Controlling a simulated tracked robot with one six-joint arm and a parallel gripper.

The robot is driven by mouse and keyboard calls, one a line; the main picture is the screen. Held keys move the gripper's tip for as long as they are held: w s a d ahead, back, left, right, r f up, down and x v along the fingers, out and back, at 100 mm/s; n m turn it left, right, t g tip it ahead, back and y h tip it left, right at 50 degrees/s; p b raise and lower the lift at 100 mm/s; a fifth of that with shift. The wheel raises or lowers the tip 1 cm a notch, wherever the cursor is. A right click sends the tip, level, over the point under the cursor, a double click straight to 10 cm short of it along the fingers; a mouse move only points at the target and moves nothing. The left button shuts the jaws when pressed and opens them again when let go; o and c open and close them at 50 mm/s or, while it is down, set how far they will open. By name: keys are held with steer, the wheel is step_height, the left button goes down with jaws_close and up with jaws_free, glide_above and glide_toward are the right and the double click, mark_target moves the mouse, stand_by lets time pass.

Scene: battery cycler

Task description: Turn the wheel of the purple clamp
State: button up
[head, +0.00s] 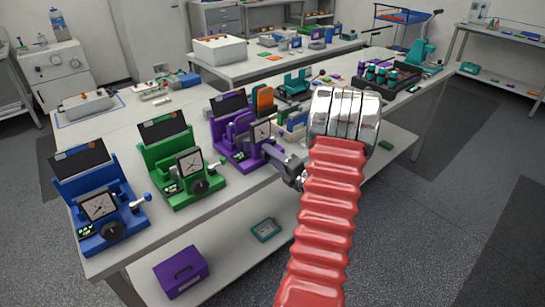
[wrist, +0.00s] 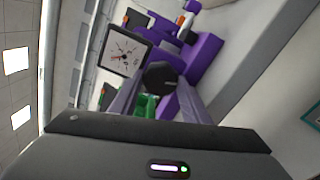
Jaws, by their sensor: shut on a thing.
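The purple clamp (head: 224,133) stands on the bench, with a dial gauge on its front and a dark panel behind it. My gripper (head: 270,150) reaches it from the right in the head view. In the wrist view the purple clamp (wrist: 205,48) fills the upper middle, with its gauge (wrist: 125,55) to the left of its black wheel (wrist: 160,75). My two fingers (wrist: 160,88) lie on either side of the wheel and are shut on it. In the head view the wheel is hidden behind my gripper.
A green clamp (head: 155,155) and a blue clamp (head: 75,195) stand to the left on the same bench (head: 130,117). An orange and a teal device stand just behind the purple clamp. A purple box (head: 182,271) sits on the lower shelf. Floor at right is open.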

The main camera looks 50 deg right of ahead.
steer(key=shift+s+d+f+m, duration=0.1)
steer(key=shift+m, duration=0.5)
steer(key=o, duration=1)
steer(key=shift+o, duration=0.2)
steer(key=v, duration=1.3)
steer(key=shift+s, duration=0.35)
